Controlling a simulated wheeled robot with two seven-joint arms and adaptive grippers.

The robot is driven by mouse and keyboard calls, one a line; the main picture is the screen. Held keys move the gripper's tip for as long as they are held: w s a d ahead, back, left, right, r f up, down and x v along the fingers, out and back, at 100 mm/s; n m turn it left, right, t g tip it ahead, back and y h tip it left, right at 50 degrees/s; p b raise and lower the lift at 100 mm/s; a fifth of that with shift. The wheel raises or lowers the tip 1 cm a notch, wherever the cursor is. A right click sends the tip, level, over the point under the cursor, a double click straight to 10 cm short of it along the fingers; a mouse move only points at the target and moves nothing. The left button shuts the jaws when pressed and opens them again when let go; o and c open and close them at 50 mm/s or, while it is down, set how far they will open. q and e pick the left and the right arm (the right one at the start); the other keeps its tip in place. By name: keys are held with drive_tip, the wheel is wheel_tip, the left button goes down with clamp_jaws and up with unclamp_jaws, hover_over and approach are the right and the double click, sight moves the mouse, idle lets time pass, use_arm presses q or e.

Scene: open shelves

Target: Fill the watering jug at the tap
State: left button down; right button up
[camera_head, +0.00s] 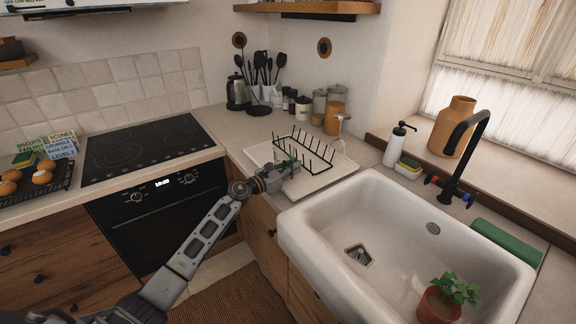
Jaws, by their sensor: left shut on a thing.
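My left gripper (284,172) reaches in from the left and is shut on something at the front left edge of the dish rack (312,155). What it holds is small and mostly hidden by the fingers, so I cannot tell what it is. The black tap (461,150) arches over the right back of the white sink (300,226), with red and blue handles at its base. No water shows from it. I cannot make out the watering jug for certain. An ochre jug-like vessel (453,126) stands on the window sill behind the tap. My right gripper is not in view.
A potted plant (438,303) stands in the sink's front right. A soap bottle (397,146) and sponges (408,167) stand behind the sink. A green cloth or pad (506,243) lies right of it. A black hob (146,146), kettle (237,93) and canisters (336,118) line the counter.

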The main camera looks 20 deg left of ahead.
use_arm(q)
drive_tip(key=shift+r, duration=0.15)
wheel_tip(320, 180, up, 8)
drive_tip(key=shift+f+p, duration=0.1)
drive_tip(key=shift+p, duration=1.05)
drive_tip(key=shift+r, duration=0.95)
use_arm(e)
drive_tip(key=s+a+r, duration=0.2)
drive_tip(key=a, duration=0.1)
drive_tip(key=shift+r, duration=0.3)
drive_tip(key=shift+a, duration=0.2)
